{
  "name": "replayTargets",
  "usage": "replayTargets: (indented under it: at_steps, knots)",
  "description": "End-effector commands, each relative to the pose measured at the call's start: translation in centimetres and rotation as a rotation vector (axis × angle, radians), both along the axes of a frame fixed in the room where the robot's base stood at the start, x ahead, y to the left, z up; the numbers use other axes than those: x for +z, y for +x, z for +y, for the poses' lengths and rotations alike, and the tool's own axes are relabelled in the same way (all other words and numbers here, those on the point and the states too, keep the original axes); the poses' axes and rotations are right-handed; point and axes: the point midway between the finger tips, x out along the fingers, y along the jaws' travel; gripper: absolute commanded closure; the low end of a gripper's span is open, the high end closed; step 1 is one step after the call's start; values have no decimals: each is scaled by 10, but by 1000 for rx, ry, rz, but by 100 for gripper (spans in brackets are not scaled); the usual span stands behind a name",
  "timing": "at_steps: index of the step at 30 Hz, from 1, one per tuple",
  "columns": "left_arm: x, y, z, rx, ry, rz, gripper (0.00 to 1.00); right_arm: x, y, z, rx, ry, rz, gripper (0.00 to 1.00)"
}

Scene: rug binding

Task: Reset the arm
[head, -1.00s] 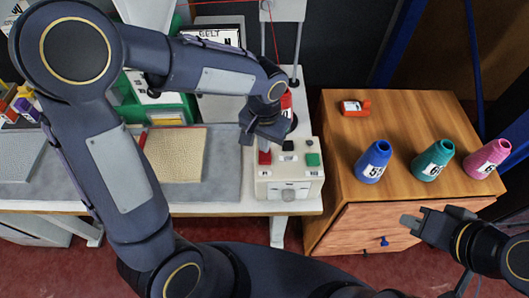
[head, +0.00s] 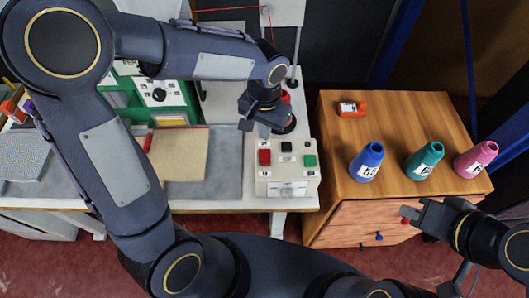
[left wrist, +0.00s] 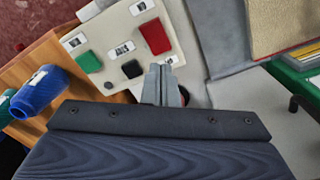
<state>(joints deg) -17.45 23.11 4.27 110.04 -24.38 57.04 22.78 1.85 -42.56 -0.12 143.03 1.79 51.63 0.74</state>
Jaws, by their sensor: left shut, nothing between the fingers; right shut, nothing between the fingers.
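My left arm reaches in from the left over the work table. My left gripper (head: 256,128) is shut and empty, above the back of the control box (head: 284,187). The box carries a red button (head: 264,157), a green button (head: 310,160) and a small black button (head: 286,147). In the left wrist view the shut fingers (left wrist: 162,88) point at the box, near the red button (left wrist: 155,36). My right gripper (head: 411,214) is shut and empty, in front of the wooden cabinet (head: 335,190).
Blue (head: 367,161), teal (head: 424,160) and pink (head: 476,159) thread cones stand on the cabinet, with an orange item (head: 352,109) behind them. A beige rug piece (head: 178,155) lies on the grey mat (head: 225,175). A green case (head: 168,98) stands behind it.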

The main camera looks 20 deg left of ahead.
Motion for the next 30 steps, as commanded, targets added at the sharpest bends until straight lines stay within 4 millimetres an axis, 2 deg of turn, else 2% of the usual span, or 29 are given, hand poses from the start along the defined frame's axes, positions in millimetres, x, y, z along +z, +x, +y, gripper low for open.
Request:
replayTargets:
  at_steps: [11,14,16,20,24,30]
  knots:
    - [0,0,0,0,0,-1,100,0,0,0,0,0,0,100]
    - [6,-4,7,16,-14,-10,100,0,0,0,0,0,0,100]
    - [17,-11,18,41,-40,-27,100,0,0,0,0,0,0,100]
    - [44,-39,48,118,-121,-86,100,0,0,0,0,0,0,100]
    - [66,-81,76,212,-224,-171,100,-1,0,0,0,0,0,100]
    - [79,-133,93,321,-350,-313,100,0,0,0,0,0,0,100]
